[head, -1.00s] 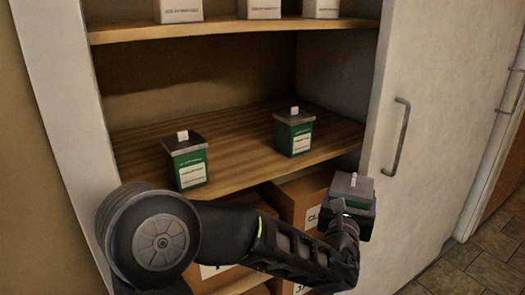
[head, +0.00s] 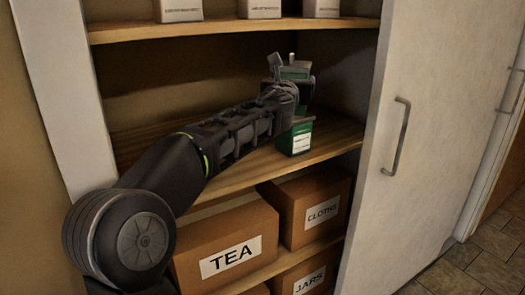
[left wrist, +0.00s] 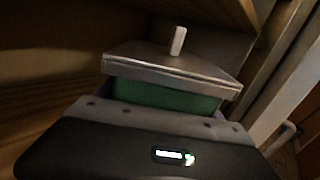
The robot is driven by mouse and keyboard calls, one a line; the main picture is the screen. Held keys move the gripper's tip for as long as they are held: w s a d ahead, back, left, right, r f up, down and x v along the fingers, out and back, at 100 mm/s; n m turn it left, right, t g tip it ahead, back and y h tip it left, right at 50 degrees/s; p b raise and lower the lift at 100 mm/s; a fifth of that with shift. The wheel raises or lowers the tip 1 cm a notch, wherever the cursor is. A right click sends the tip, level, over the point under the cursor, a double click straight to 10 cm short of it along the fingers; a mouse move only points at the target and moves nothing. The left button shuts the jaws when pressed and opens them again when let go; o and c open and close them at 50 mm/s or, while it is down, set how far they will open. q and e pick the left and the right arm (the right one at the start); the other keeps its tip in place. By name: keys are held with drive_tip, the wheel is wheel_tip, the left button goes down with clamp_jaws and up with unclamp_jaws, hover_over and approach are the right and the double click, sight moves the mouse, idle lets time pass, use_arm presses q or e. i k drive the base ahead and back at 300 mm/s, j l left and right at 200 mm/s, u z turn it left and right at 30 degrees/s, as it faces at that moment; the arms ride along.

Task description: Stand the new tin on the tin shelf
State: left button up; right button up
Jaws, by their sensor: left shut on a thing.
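The new tin (head: 293,72), green with a grey lid and a pale knob, is held by my left gripper (head: 288,92) inside the cupboard, over the middle shelf. In the left wrist view the tin's lid (left wrist: 170,68) is close in front, with a strip of green body below it, above the gripper (left wrist: 150,130). The tin shelf (head: 240,175) is the wooden middle board. In the head view the held tin appears above this one. My right gripper is not in view.
White containers (head: 260,8) stand on the upper shelf (head: 220,30). Cardboard boxes marked TEA (head: 228,250), CLOTHS (head: 318,205) and JARS (head: 308,278) sit below. The cupboard door (head: 430,120) stands at the right. My arm crosses the shelf's left part.

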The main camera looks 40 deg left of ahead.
sight(337, 135)
drive_tip(key=i, duration=1)
